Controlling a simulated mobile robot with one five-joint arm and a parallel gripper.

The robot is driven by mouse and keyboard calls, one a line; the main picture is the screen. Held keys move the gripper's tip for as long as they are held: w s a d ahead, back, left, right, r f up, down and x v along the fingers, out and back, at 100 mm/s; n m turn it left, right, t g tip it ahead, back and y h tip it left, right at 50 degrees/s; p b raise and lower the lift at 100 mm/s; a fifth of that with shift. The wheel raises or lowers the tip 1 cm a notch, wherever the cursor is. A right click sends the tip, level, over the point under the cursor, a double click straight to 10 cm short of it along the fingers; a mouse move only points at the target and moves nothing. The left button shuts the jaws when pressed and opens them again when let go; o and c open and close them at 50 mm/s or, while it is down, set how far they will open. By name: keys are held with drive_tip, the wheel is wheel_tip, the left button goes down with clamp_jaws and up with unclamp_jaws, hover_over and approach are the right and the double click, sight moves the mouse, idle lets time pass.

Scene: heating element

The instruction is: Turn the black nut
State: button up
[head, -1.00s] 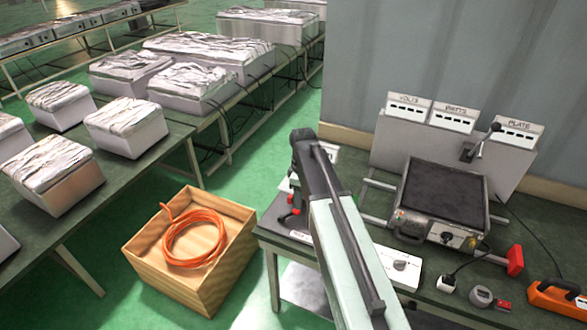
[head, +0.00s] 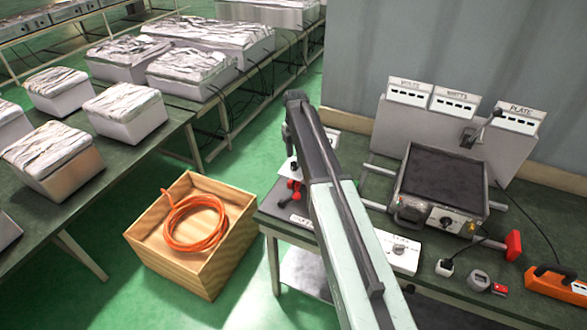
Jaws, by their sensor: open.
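I cannot make out the black nut for certain. The heating plate unit (head: 440,185) stands on the right-hand bench, with a dark flat top and a small dark knob (head: 446,223) on its front panel. A white box (head: 400,257) with a small dial sits left of and in front of it, partly behind my arm. My arm reaches up and away over the bench's left end. Only a dark part of my gripper (head: 288,142) shows at the arm's far end. It is open and apart from the heating plate, and its fingertips are mostly hidden.
A small device with red knobs (head: 295,189) sits at the bench's left end. Labelled meters (head: 459,101) stand behind the plate. A red block (head: 513,245) and an orange tool (head: 558,284) lie right. A wooden crate (head: 205,262) with orange cable (head: 195,225) stands on the green floor.

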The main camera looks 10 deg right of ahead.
sight(295, 163)
wheel_tip(295, 163, down, 3)
drive_tip(key=shift+b, duration=0.8)
drive_tip(key=shift+r, duration=0.1)
clamp_jaws()
drive_tip(key=shift+a, duration=0.15)
drive_tip(key=shift+m, duration=0.3)
